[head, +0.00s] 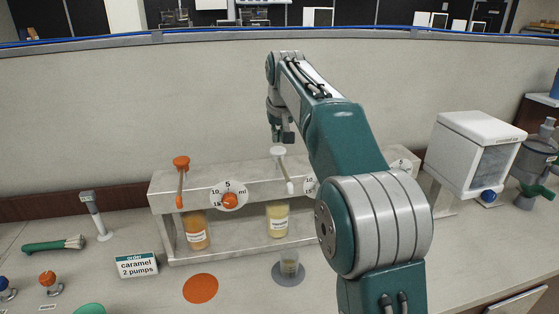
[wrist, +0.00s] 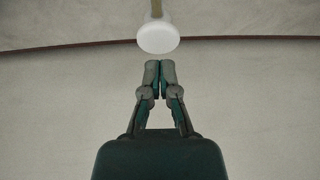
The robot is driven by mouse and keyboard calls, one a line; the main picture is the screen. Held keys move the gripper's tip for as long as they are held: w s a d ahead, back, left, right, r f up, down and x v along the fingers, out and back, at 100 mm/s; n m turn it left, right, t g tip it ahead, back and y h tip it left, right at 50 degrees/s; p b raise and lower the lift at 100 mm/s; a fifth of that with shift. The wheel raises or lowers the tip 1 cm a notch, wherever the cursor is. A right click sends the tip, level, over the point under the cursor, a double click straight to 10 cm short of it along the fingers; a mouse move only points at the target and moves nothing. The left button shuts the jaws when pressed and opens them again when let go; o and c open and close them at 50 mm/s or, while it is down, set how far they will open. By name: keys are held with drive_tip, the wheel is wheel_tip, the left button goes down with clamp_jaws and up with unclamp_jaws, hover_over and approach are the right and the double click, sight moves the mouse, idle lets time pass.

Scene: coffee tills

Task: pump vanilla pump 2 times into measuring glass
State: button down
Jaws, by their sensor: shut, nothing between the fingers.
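The pump with the white head (head: 278,151) stands in the middle of the dispenser rack, above a pale yellow bottle (head: 278,212) whose small label I cannot read for sure. My gripper (head: 283,139) is shut and empty, pointing down just above the white head. In the wrist view my gripper's fingertips (wrist: 159,64) are together, and the white head (wrist: 158,38) appears just beyond them with a small gap. The measuring glass (head: 289,262) stands upright on a grey round pad (head: 287,279) in front of the rack, below the white pump's spout. Its fill level is too small to tell.
An order sign (head: 138,265) reads "caramel 2 pumps". An orange disc (head: 200,288) lies on the counter. A white machine (head: 474,153) stands at the right. My arm hides the rack's right part.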

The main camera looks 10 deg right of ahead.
drive_tip(key=shift+r, duration=1.2)
drive_tip(key=shift+r, duration=0.1)
wheel_tip(320, 180, up, 6)
drive_tip(key=shift+f, duration=0.1)
idle(0.4)
